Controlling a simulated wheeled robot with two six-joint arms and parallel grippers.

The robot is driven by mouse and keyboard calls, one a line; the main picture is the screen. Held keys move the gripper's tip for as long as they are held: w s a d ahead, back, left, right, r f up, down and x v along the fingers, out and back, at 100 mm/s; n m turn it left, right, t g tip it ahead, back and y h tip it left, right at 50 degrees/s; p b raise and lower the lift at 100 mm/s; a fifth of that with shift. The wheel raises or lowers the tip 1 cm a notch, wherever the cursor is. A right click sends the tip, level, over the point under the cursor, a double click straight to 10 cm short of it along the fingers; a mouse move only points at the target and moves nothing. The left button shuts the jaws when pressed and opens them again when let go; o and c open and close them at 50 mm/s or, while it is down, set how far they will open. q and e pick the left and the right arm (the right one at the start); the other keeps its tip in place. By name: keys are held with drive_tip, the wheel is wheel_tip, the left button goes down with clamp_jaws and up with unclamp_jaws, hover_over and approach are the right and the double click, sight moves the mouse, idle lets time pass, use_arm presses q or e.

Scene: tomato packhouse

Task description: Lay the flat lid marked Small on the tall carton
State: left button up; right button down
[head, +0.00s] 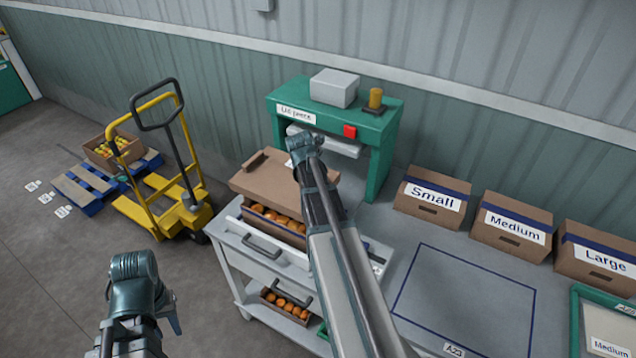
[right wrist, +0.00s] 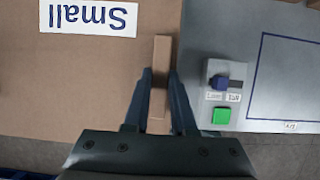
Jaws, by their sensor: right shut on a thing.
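The brown flat lid (head: 268,174) is in my right gripper (head: 298,163). In the right wrist view the lid (right wrist: 70,90) shows its white Small label, upside down, and the fingers (right wrist: 160,85) are shut on its raised strip (right wrist: 161,52). In the head view a brown carton (head: 262,232) with a blue band and orange tomatoes stands under the lid. Tomatoes show below the lid's near edge; I cannot tell whether the lid touches the carton. My left gripper (head: 145,290) is at the lower left, away from both, its fingers mostly hidden.
A green lid press (head: 377,150) with a red button stands behind. Small (head: 432,197), Medium (head: 511,222) and Large (head: 598,250) boxes line the wall. The blue-outlined bench area (head: 460,295) is clear. A yellow pallet truck (head: 165,205) stands left. A lower carton (head: 270,311) holds tomatoes.

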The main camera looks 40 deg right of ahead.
drive_tip(key=shift+d+f+b, duration=0.1)
drive_tip(key=shift+f+b, duration=0.3)
drive_tip(key=shift+f, duration=0.15)
wheel_tip(320, 180, down, 7)
drive_tip(key=b, duration=0.7)
drive_tip(key=shift+f, duration=0.2)
drive_tip(key=c, duration=0.7)
unclamp_jaws()
drive_tip(key=shift+o, duration=0.2)
drive_tip(key=p+v, duration=1.2)
drive_tip(key=v, duration=0.2)
